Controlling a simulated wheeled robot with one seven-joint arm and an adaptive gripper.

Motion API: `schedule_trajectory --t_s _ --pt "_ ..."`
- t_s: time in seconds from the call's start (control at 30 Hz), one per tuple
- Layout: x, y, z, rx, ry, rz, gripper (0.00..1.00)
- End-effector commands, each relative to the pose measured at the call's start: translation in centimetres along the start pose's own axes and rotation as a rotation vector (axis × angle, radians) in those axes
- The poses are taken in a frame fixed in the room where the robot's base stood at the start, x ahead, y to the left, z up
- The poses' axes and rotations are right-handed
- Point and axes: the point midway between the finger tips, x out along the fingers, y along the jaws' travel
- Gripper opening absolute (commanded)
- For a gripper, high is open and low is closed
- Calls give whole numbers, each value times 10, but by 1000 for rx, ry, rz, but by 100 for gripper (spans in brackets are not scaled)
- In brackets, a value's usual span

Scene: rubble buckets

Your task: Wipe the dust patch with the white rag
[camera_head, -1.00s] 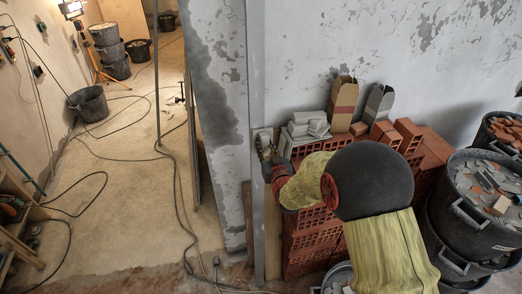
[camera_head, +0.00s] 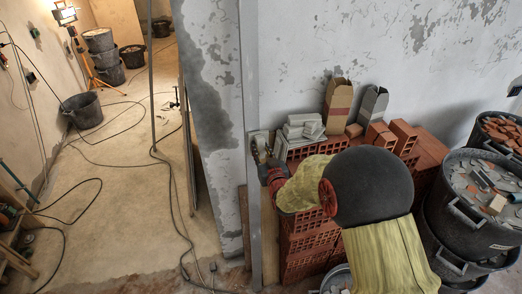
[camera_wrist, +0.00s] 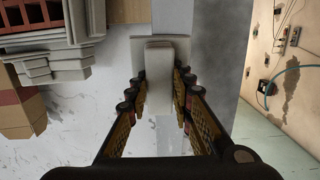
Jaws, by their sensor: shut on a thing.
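My gripper (camera_wrist: 157,100) is shut on a pale, block-like piece, which I take to be the white rag (camera_wrist: 158,65). It has a wider flat part behind it. In the head view my gripper (camera_head: 264,158) is at the wall's end beside the brick stack, and the pale piece (camera_head: 257,137) shows at its tip, in front of the grey wall edge. I cannot tell whether the rag touches the wall. I cannot make out the dust patch for certain; my gripper and the rag may cover it. My arm hides part of the bricks.
Red hollow bricks (camera_head: 303,266) are stacked close right of my gripper, with grey blocks (camera_head: 303,127) and open paper bags (camera_head: 338,104) on top. Rubble buckets (camera_head: 468,228) crowd the right. Cables (camera_head: 178,215) cross the open floor at left.

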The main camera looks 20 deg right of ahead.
Motion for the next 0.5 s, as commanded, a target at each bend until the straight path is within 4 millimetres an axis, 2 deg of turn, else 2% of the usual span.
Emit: schedule_trajectory --t_s 0.5 --pt "6 0 1 0 0 0 0"
